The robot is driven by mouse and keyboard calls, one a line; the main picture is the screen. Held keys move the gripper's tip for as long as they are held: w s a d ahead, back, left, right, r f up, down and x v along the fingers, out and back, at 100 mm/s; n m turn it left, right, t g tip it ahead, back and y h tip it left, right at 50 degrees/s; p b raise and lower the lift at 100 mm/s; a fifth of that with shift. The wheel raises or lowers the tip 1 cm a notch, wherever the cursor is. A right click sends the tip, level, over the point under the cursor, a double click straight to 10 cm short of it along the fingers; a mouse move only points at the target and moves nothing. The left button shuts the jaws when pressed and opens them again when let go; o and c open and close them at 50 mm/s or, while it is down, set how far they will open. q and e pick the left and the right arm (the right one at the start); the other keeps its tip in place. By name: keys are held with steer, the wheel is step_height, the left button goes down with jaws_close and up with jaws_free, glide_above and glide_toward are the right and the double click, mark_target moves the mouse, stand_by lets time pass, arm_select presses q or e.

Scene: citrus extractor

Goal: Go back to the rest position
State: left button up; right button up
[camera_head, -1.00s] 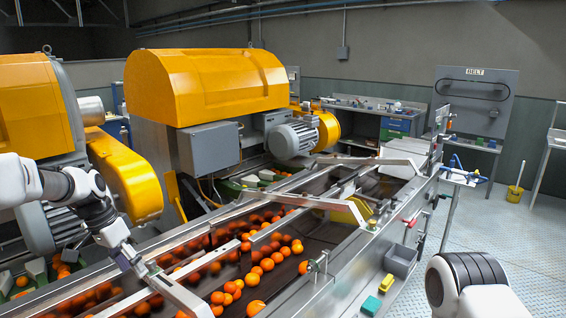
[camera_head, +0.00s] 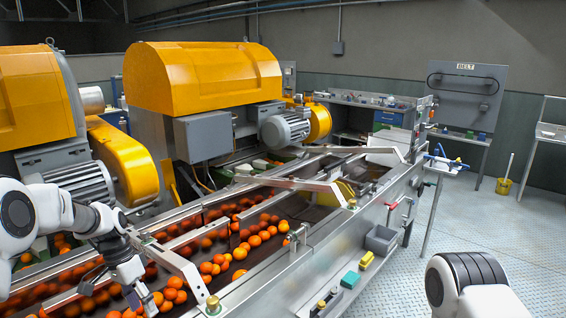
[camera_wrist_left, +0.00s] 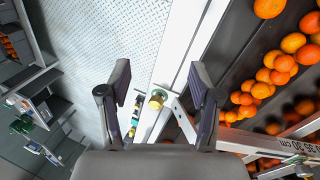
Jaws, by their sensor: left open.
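My left gripper (camera_head: 136,300) is low at the left of the head view, over the near part of the orange conveyor. In the left wrist view its two dark fingers (camera_wrist_left: 158,85) stand wide apart with nothing between them. Behind the gap are a metal rail with a brass knob (camera_wrist_left: 157,99) and the pale floor. A white and black part of my right arm (camera_head: 465,285) shows at the bottom right of the head view. My right gripper is outside both views.
Oranges (camera_head: 208,267) lie on the dark conveyor, with metal crossbars (camera_head: 300,185) above it. Yellow-hooded machines (camera_head: 205,78) stand behind. Floor at right is open.

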arm_select(q)
steer(key=s+d+f+g+y+b, duration=0.1)
steer(key=s+d+f+g+b, duration=0.15)
steer(key=s+f, duration=1.1)
steer(key=s+d+f+g+b, duration=0.2)
steer(key=s+d+f+b, duration=0.15)
steer(key=s+f, duration=1)
steer(key=s+d+f+n+t+y, duration=0.1)
steer(key=s+f+n+t, duration=0.1)
steer(key=s+n+t, duration=0.1)
steer(key=s+d+f+n+t+b, duration=0.1)
steer(key=s+n+t, duration=0.2)
steer(key=s, duration=0.2)
steer(key=shift+s+f+y, duration=0.35)
steer(key=shift+f+y, duration=0.05)
steer(key=shift+t, duration=0.25)
